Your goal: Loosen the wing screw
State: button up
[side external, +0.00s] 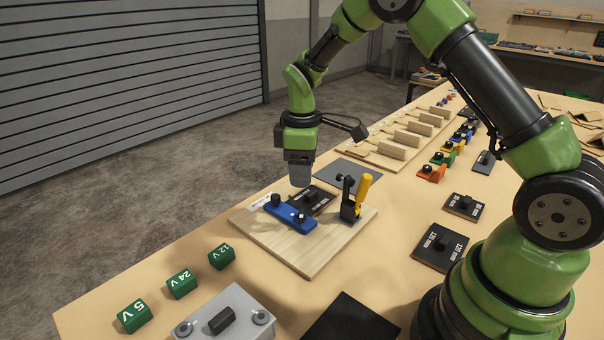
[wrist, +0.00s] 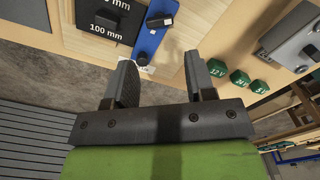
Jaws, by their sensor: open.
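A blue bar (side external: 288,214) lies on the wooden board, beside a dark plate (side external: 314,200) marked 100 mm in the wrist view. A black knob (side external: 275,201) stands on the bar's left end and a smaller dark fitting (side external: 299,216) sits near its other end. I cannot tell for sure which is the wing screw. In the wrist view the blue bar (wrist: 150,38) carries a black piece (wrist: 161,19). My gripper (side external: 300,178) is above the board, pointing down, apart from the bar. Its fingers (wrist: 160,65) are open with nothing between them.
A yellow-handled toggle clamp (side external: 363,192) stands upright on the right side of the wooden board (side external: 305,262). Green voltage blocks (side external: 181,283) and a grey box (side external: 226,314) are in front. Dark plates (side external: 440,247) lie to the right; several coloured clamps are behind.

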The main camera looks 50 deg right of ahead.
aim_at(302, 212)
jog(key=m, duration=0.2)
jog(key=shift+m, duration=0.3)
jog(key=shift+c, duration=0.5)
notch_tip(302, 212, down, 10)
jog(key=m, duration=1.5)
jog(key=shift+r, duration=0.25)
grip_shut()
